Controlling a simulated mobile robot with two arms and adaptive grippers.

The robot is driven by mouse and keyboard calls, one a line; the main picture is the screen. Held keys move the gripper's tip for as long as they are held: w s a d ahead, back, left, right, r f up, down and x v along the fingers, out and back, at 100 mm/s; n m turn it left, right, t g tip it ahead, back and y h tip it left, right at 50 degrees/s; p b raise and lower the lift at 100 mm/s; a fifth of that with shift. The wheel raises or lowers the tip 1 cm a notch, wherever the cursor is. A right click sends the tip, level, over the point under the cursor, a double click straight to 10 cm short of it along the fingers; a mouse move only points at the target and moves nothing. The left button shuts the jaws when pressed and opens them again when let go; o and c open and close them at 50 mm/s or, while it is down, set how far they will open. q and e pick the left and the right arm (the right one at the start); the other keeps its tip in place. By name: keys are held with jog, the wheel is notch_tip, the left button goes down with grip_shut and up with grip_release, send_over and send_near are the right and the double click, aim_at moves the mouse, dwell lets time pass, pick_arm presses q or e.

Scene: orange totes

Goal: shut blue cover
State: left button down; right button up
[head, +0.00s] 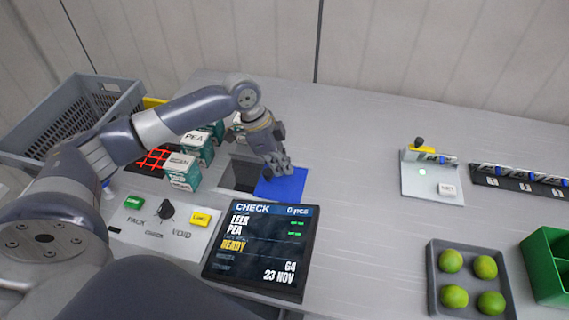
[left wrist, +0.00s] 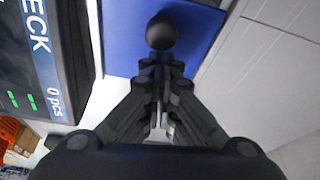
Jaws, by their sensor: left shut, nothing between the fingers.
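The blue cover (head: 283,186) is a flat blue panel on the table, just right of a dark rectangular opening (head: 240,175). The opening is at least partly uncovered. My left gripper (head: 279,170) is shut and empty, with its fingertips over the blue cover near its upper left part. In the left wrist view the cover (left wrist: 199,38) lies beyond the closed fingers (left wrist: 160,75), and a round black knob (left wrist: 161,31) shows on it at the fingertips. I cannot tell whether the fingers touch the knob. My right gripper is not in view.
A check screen (head: 262,248) stands in front of the cover, beside a panel with a black dial (head: 166,211). Boxes (head: 182,171) stand left of the opening. A tray of green fruit (head: 436,290) is at right. Clear table lies right of the cover.

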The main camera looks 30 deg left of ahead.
pick_arm(q)
jog(key=s+a+p, duration=0.3)
jog(key=a, duration=0.8)
jog(key=shift+a, duration=0.35)
jog(key=shift+p, duration=0.3)
notch_tip(320, 180, up, 10)
jog(key=d, duration=0.1)
jog(key=shift+w, duration=0.2)
